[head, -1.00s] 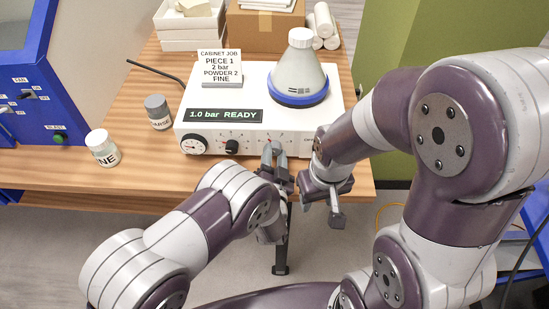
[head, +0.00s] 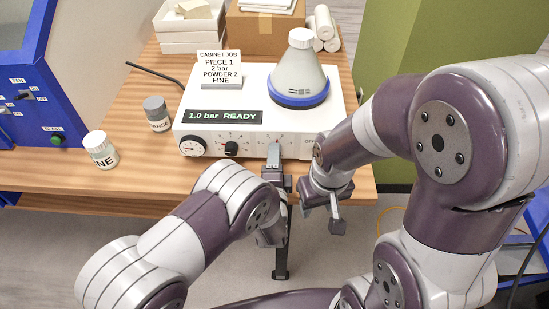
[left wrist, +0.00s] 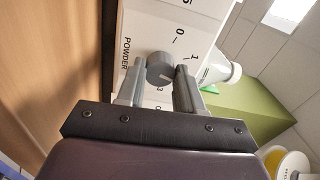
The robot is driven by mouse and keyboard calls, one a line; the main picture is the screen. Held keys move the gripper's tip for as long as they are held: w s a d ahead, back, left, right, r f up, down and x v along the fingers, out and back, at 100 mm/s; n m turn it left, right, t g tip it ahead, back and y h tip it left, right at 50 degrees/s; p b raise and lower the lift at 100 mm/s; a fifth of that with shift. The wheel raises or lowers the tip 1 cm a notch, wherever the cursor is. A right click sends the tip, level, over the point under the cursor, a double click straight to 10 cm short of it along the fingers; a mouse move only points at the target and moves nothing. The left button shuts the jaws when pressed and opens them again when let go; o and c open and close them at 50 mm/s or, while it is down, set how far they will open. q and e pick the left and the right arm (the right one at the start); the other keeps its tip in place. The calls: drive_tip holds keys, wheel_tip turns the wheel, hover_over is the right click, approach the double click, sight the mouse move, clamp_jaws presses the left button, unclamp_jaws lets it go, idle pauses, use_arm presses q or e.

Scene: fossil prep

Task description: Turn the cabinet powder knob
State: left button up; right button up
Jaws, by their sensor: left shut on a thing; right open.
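The powder knob (left wrist: 160,70) is a grey round knob on the white cabinet unit's front (head: 255,146). The fingers hide the knob in the head view. My right gripper (head: 325,213) is open and empty, beyond the table's front edge to the right.
The display (head: 222,116) reads "1.0 bar READY". A card (head: 219,68) says PIECE 1, 2 bar, POWDER 2, FINE. A blue-based flask (head: 299,72) stands on top. Two jars, one grey-capped (head: 157,114) and one white-capped (head: 101,149), stand left.

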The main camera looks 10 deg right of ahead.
use_arm(q)
drive_tip(key=shift+m, duration=1)
drive_tip(key=shift+r, duration=0.1)
drive_tip(key=o, duration=1)
drive_tip(key=shift+w, duration=0.1)
use_arm(e)
drive_tip(key=shift+w, duration=0.1)
